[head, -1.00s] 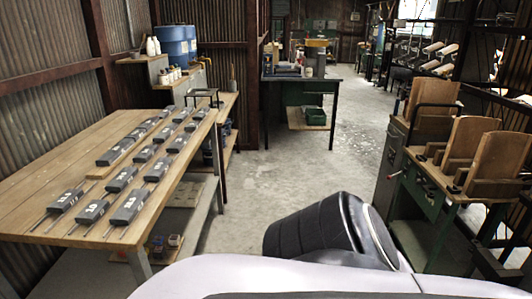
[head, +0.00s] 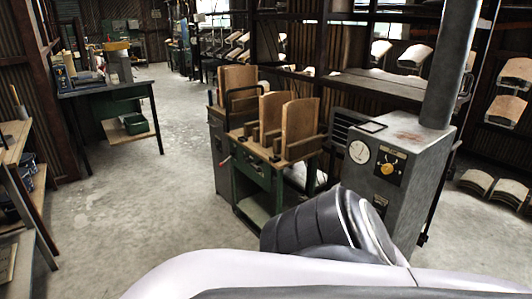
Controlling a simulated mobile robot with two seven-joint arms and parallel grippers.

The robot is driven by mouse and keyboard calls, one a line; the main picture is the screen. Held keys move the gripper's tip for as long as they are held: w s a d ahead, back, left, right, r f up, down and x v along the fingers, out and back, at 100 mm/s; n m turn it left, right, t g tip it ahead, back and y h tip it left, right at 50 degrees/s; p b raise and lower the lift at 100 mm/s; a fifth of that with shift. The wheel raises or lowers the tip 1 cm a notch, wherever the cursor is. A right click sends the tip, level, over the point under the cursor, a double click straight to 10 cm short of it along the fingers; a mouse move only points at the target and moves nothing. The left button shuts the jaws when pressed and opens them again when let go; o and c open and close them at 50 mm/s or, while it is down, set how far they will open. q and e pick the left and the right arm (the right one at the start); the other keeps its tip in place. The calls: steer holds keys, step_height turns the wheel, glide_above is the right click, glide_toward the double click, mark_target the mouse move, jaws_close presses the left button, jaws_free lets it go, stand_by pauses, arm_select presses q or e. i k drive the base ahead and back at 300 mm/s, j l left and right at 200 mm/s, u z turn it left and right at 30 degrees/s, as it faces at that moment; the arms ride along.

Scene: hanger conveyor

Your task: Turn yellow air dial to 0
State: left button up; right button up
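The yellow air dial (head: 389,168) is a small round yellow knob on a dark plate. It sits on the front of a grey metal cabinet (head: 420,205) at the right in the head view. A white round gauge (head: 359,152) is to its left. The dial's setting is too small to read. Part of my own body fills the bottom of the view, in front of the cabinet's lower left. Neither of my grippers shows.
Left of the cabinet stands a green machine (head: 255,180) with upright wooden boards (head: 299,130). A dark workbench (head: 110,88) is further back at the left. Open concrete floor (head: 150,200) lies between them. Wooden shelving (head: 12,155) borders the left edge.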

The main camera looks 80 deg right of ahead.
mark_target(387, 168)
steer(key=z, duration=3.45)
